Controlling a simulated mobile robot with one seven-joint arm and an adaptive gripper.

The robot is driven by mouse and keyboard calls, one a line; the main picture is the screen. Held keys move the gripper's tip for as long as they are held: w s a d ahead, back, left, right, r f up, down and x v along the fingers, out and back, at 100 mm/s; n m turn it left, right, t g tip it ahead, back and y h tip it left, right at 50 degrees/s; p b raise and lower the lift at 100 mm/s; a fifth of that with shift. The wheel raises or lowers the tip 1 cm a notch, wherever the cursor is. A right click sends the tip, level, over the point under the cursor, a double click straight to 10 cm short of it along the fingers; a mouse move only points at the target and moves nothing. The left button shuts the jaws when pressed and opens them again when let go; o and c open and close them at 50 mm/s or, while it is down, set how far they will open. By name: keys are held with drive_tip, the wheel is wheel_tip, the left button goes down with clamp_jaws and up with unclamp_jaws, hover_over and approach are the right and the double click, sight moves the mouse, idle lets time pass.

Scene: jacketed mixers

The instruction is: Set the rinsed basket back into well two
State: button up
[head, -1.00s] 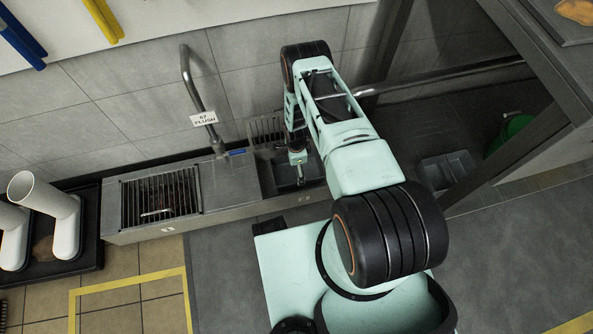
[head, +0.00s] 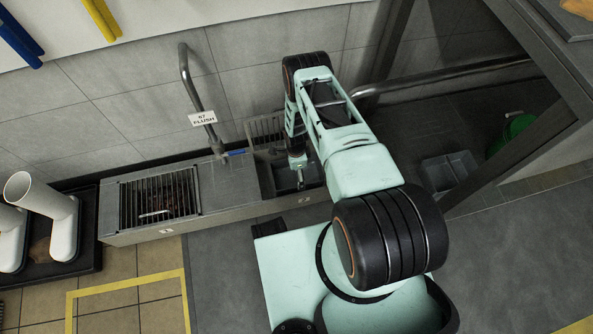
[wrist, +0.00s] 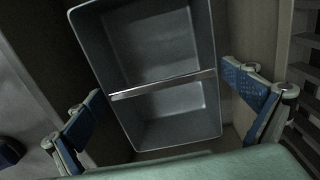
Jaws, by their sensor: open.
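My gripper (head: 300,184) points down at well two (head: 268,181), the right opening in the counter, marked 2. In the wrist view my gripper (wrist: 163,80) is open, with one blue-padded finger on each side. In the head view my arm and gripper hide much of the well.
Well one is covered by a wire grate (head: 160,195). A raised wire rack (head: 266,128) stands behind well two. A tap (head: 190,85) rises between them. White boots (head: 66,235) stand at left.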

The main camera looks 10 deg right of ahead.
wheel_tip(320, 180, up, 12)
drive_tip(key=p, duration=0.4)
drive_tip(key=shift+r, duration=0.15)
idle(0.3)
